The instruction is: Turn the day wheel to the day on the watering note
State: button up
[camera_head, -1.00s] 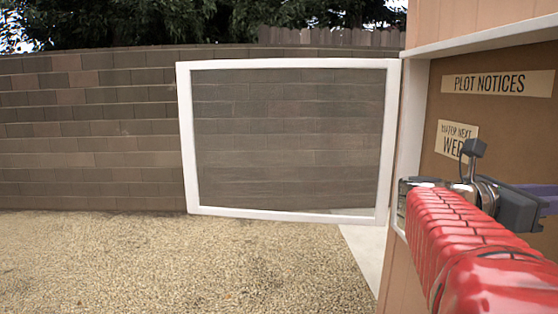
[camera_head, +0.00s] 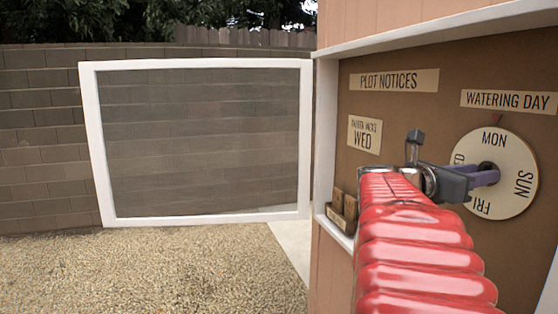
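The round cream day wheel (camera_head: 515,150) is mounted on the brown notice board at right. MON is at its top, under a small dark pointer (camera_head: 497,119). SUN is at its right and FRI at its bottom; a word at its left is partly covered. The watering note (camera_head: 364,134) is pinned left of the wheel; its large word reads WED. My gripper (camera_head: 489,175) has purple fingers reaching in front of the wheel's middle, by its dark hub (camera_head: 488,166). I cannot tell if they touch it or how far apart they are.
A PLOT NOTICES label (camera_head: 394,80) and a WATERING DAY label (camera_head: 510,101) are on the board. A small holder (camera_head: 340,217) with wooden pieces sits on the lower left ledge. An open white-framed door (camera_head: 205,217) stands left. Gravel lies below.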

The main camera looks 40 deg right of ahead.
grip_shut()
dwell(0.3)
dwell(0.4)
